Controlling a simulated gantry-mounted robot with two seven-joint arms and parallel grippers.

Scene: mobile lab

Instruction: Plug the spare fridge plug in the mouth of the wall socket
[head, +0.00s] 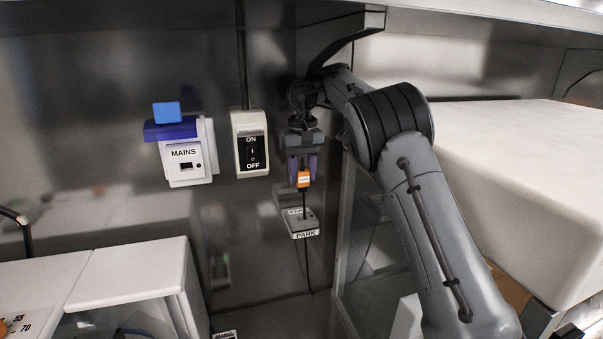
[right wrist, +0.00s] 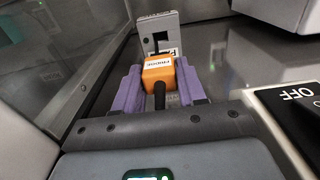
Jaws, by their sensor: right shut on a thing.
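The spare fridge plug (head: 303,180) is a small orange block with a dark cable hanging down. It also shows, with its FRIDGE label, in the right wrist view (right wrist: 159,72). My right gripper (head: 302,166) is shut on it, its purple fingers (right wrist: 128,92) on either side. The wall socket (head: 186,160), white and marked MAINS, is on the wall to the left, with a dark mouth facing out and a blue top. The plug is apart from this socket. My left gripper is not in view.
A grey PARK holder (head: 305,234) is below the plug; its plate with a square hole shows beyond the plug in the right wrist view (right wrist: 158,33). An ON/OFF switch (head: 251,145) lies between socket and gripper. A white box (head: 520,180) stands right.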

